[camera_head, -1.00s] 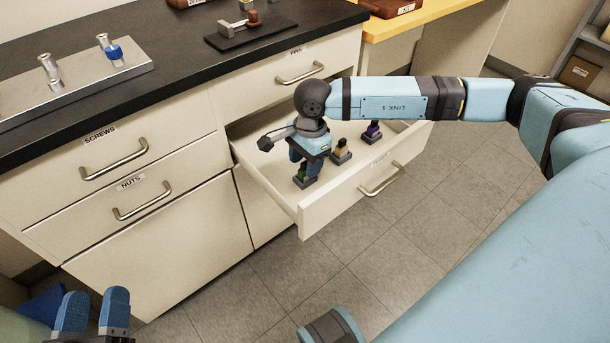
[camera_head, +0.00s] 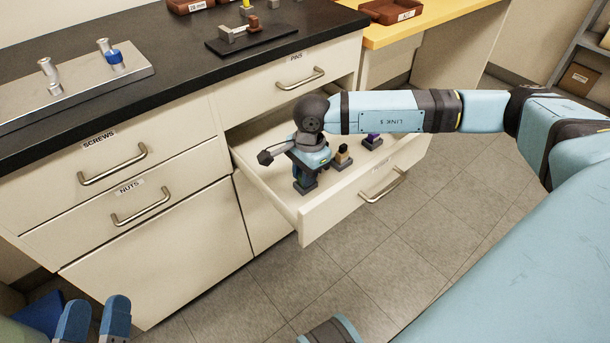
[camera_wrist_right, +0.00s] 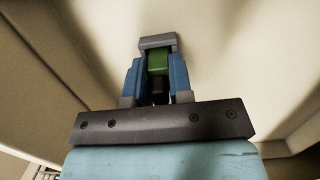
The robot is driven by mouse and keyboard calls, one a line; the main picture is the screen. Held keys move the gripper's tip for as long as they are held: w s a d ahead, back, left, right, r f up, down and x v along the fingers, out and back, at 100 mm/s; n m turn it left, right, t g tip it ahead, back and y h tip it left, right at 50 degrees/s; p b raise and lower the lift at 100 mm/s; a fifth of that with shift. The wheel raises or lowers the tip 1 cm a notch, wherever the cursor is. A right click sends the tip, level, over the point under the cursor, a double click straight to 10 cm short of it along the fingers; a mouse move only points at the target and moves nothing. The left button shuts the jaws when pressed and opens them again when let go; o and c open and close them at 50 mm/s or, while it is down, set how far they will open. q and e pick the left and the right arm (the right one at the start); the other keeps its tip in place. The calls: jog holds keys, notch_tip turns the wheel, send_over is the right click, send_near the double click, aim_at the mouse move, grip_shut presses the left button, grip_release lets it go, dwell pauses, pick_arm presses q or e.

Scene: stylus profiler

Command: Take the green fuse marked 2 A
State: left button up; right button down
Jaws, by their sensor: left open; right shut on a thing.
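The green fuse (camera_wrist_right: 158,62) is between the blue fingers of my right gripper (camera_wrist_right: 156,78) in the right wrist view. A grey block shows at the fuse's far end. In the head view, my right gripper (camera_head: 304,178) points down inside the open drawer (camera_head: 270,187), shut on the fuse; the fingers mostly hide it. A dark grey base shows under the fingers, at or close to the drawer floor; I cannot tell if they touch. The 2 A marking is not readable. My left gripper (camera_head: 94,320) is open and empty at the lower left, away from the drawers.
A fuse with a tan top (camera_head: 342,157) and a purple fuse (camera_head: 372,141) stand to the right in the same drawer. The drawer walls surround my right gripper. The closed PINS drawer (camera_head: 330,72) and black worktop (camera_head: 180,75) are above and behind. The floor in front is clear.

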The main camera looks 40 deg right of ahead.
notch_tip(320, 180, up, 10)
jog(key=p, duration=0.3)
pick_arm(q)
jog(key=shift+a+f+g+y+p, duration=0.5)
jog(key=shift+a+f+y+p, duration=0.55)
jog(key=shift+y, duration=0.15)
pick_arm(e)
notch_tip(320, 180, up, 10)
pick_arm(q)
jog(key=shift+w, duration=0.1)
pick_arm(e)
jog(key=c, duration=1.7)
grip_release()
grip_shut()
pick_arm(q)
jog(key=shift+r, duration=0.1)
